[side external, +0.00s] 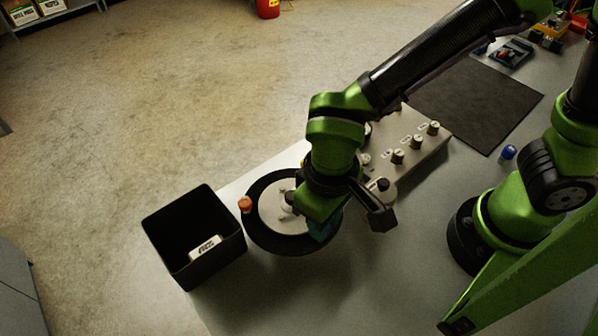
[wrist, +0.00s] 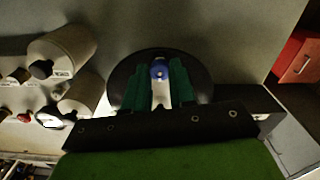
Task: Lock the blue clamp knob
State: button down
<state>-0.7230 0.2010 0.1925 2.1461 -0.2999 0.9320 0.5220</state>
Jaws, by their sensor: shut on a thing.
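The blue clamp knob (wrist: 160,70) shows in the wrist view between the green fingers of my gripper (wrist: 159,76). A pale bar (wrist: 160,95) runs from it toward the palm. A round dark base (side external: 256,236) carries a pale disc (side external: 270,214) in the side view, with an orange knob (side external: 245,203) on its left edge. My gripper (side external: 320,230) reaches down at the right side of this base, shut on the blue knob. My wrist hides the blue knob in the side view, and its turn angle cannot be told.
An open black bin (side external: 176,248) with a white label stands left of the base. A pale panel with several knobs (side external: 412,148) lies behind my wrist. A dark mat (side external: 475,100) and a small blue item (side external: 508,152) are further right. The front table is clear.

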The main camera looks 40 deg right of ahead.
jog(key=c, duration=0.9)
grip_release()
jog(key=shift+r, duration=0.1)
notch_tip(320, 180, up, 17)
jog(key=shift+f, duration=0.1)
